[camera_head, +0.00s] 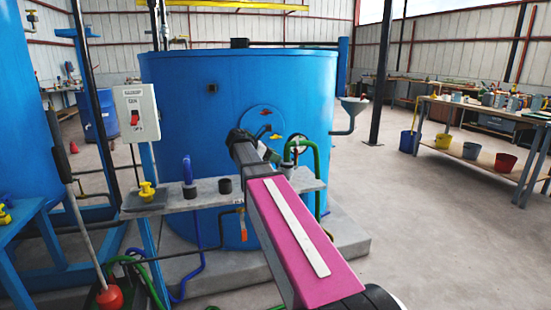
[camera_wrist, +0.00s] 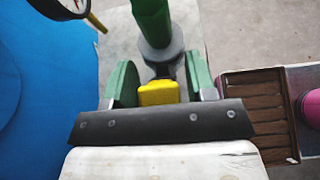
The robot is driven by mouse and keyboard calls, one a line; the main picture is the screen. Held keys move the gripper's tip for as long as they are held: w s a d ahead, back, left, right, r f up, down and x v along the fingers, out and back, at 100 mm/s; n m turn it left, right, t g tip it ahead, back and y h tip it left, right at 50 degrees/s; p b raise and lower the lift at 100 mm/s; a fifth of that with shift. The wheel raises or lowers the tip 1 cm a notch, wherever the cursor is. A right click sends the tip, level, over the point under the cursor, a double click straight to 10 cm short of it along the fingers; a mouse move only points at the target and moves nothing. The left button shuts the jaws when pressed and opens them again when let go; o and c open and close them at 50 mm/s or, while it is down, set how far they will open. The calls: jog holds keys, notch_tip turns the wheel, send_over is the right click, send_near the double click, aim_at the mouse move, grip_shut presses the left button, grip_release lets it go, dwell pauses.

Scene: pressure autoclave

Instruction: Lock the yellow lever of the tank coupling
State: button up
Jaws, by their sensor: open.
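The yellow lever (camera_wrist: 158,93) shows in the wrist view as a short block near the middle, below a grey coupling (camera_wrist: 160,57) and a green hose (camera_wrist: 150,18). My gripper (camera_wrist: 160,66) is open, with one green-faced finger on each side of the lever. Gaps show between the fingers and the lever, and I cannot tell whether anything touches. The lever's lower end is hidden behind the gripper's dark bar. In the head view, a green hose (camera_head: 315,160) rises at the right end of the grey shelf, and my arm hides the lever.
The blue tank (camera_head: 190,100) stands close behind. The grey shelf (camera_head: 170,203) carries black fittings and a yellow one. A pressure gauge (camera_wrist: 58,6) is at the wrist view's upper left. A switch box (camera_head: 136,112) stands left. Open floor (camera_head: 430,230) lies right, before a workbench (camera_head: 480,112).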

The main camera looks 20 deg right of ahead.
jog(key=v, duration=0.9)
jog(key=shift+a+r, duration=0.2)
jog(key=shift+a, duration=0.15)
jog(key=shift+c, duration=1.2)
jog(key=shift+a, duration=0.4)
jog(key=c, duration=0.5)
jog(key=shift+h, duration=0.5)
jog(key=a, duration=0.7)
jog(key=shift+s+a+f, duration=0.15)
jog(key=shift+a+f, duration=0.15)
jog(key=shift+f, duration=0.1)
grip_shut()
jog(key=d+r+x, duration=0.1)
jog(key=r+x, duration=0.1)
jog(key=x, duration=1)
jog(key=shift+d+r, duration=0.2)
jog(key=shift+d, duration=0.1)
